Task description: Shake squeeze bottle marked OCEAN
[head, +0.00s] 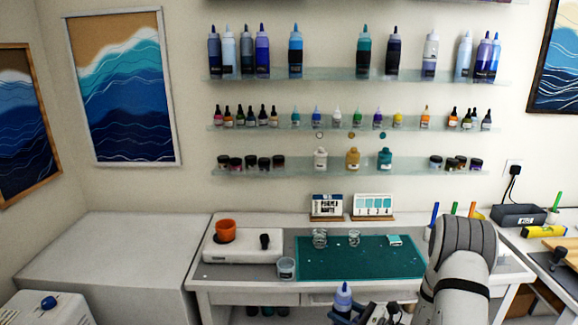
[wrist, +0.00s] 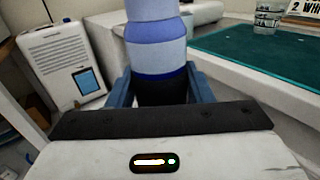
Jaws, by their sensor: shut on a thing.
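A blue squeeze bottle with a dark blue tip (head: 343,298) shows at the bottom of the head view, in front of the workbench. In the wrist view the bottle (wrist: 157,45) stands between the blue fingers of my gripper (wrist: 160,85), with pale and mid-blue bands and a dark lower part. My gripper is shut on it and holds it roughly upright, apart from the bench. No OCEAN label can be read on the side that shows. The bottle's top is out of the wrist view.
The workbench (head: 240,287) carries a teal mat (head: 360,262), clear cups (head: 320,238), a white device with an orange cup (head: 225,229) and a small tub (head: 286,268). Shelves (head: 360,75) on the wall hold several bottles and jars. A white unit (wrist: 75,60) stands at left in the wrist view.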

